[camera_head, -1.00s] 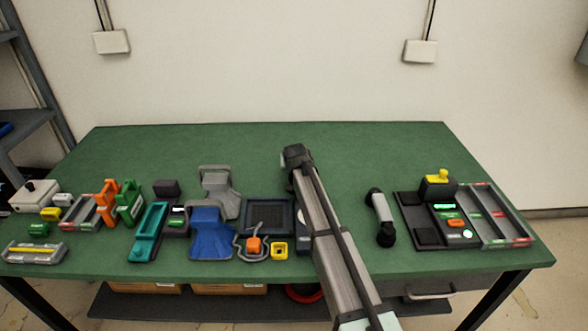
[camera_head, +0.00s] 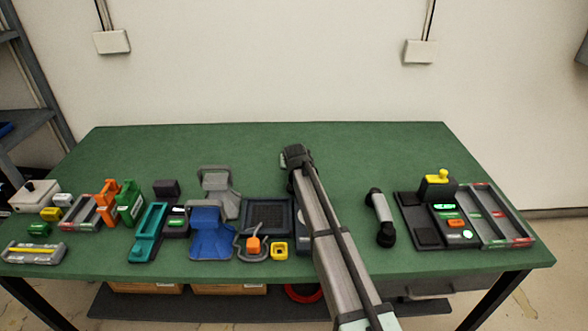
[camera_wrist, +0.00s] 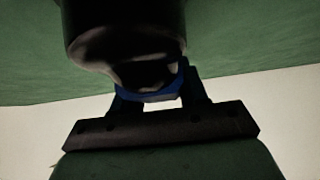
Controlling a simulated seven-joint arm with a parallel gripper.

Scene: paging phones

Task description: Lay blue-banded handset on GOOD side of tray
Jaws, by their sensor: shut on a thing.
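My gripper (camera_wrist: 155,92) is shut on the blue-banded handset (camera_wrist: 122,35). In the wrist view its black rounded end fills the top middle, with the blue band (camera_wrist: 150,98) between the fingers; the rest is cut off. In the head view my gripper (camera_head: 297,157) is above the middle of the green table, and my arm hides most of the handset. A tray (camera_head: 496,215) with long channels and green and red labels stands at the far right. A similar labelled tray (camera_head: 82,211) stands at the left. The label words are too small to read.
A grey handset (camera_head: 381,206) with black ends lies right of my arm. Blue, grey, teal and orange holders crowd the left. The table's back is clear.

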